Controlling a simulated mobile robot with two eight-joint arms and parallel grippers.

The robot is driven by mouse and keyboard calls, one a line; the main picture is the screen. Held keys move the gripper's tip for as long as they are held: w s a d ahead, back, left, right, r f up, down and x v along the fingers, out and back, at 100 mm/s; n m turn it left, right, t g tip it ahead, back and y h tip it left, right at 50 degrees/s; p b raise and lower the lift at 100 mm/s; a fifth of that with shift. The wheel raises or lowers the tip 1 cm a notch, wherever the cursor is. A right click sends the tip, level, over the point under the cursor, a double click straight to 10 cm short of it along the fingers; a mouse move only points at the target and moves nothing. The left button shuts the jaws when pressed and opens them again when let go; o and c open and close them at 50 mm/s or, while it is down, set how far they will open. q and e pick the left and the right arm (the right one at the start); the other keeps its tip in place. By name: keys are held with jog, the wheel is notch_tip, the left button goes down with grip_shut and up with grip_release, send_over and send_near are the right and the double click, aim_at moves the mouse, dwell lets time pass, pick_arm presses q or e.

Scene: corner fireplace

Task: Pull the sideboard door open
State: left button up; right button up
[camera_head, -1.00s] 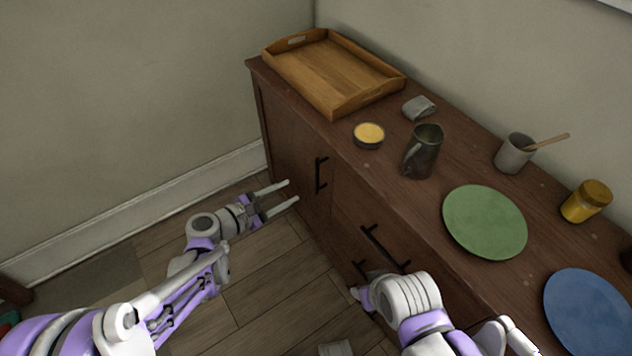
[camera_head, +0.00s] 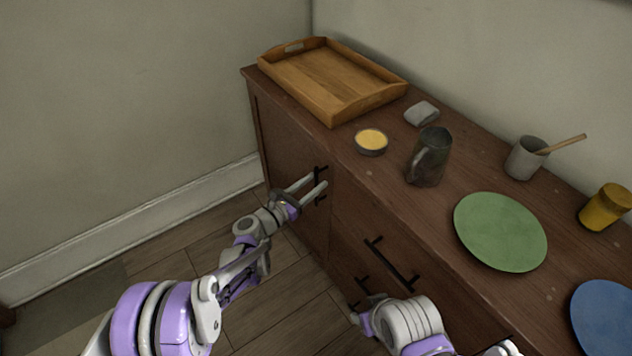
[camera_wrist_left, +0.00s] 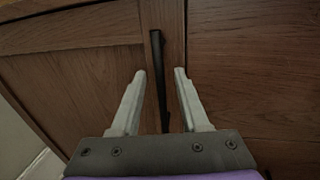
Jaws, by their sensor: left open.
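The brown wooden sideboard (camera_head: 345,170) stands along the wall. Its door (camera_head: 288,150) is at the left end and looks shut. The door's dark vertical handle (camera_head: 321,172) is by the door's right edge; it also shows in the left wrist view (camera_wrist_left: 159,75). My left gripper (camera_head: 316,184) is open at the handle. In the left wrist view the handle lies between the two open fingers (camera_wrist_left: 160,85), apart from both. My right arm comes in at the bottom, in front of the drawers, and its fingers cannot be made out clearly.
Drawers with dark handles (camera_head: 391,264) are right of the door. On top are a wooden tray (camera_head: 330,78), yellow-filled bowl (camera_head: 371,141), dark mug (camera_head: 429,158), green plate (camera_head: 500,232), grey cup (camera_head: 524,160) and yellow jar (camera_head: 604,207). The floor (camera_head: 160,260) left of the sideboard is clear.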

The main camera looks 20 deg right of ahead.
pick_arm(q)
jog(key=shift+w+d, duration=0.4)
jog(key=shift+d, duration=0.2)
grip_shut()
dwell(1.1)
